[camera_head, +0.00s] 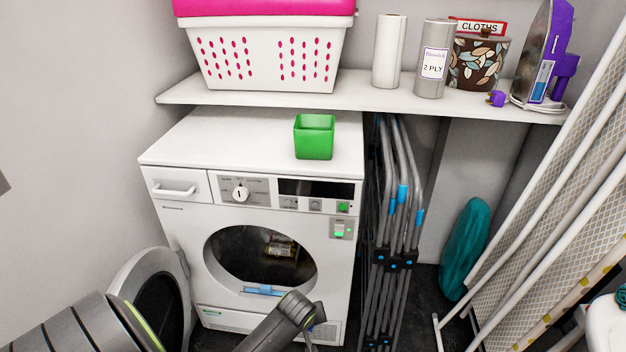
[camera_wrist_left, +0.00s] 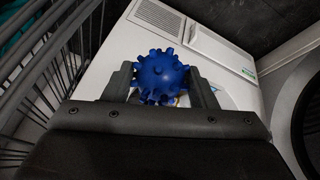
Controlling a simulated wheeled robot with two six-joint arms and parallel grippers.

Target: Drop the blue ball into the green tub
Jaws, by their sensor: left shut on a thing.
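The green tub (camera_head: 314,140) is a small square open container, upright on top of the white dryer (camera_head: 250,140) near its right side. The blue ball (camera_wrist_left: 160,76) is knobbly and shows in the left wrist view between the fingers of my left gripper (camera_wrist_left: 160,88), which is shut on it. The ball is low in front of the dryer and apart from the tub. In the head view my left arm's grey links come in at the bottom, and the ball and fingertips are hidden there. My right gripper is in neither view.
The dryer's round door (camera_head: 155,295) hangs open at the left. A shelf (camera_head: 365,95) above holds a white laundry basket (camera_head: 262,55), rolls and an iron. A folded grey rack (camera_head: 390,230) stands right of the dryer. The dryer top left of the tub is clear.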

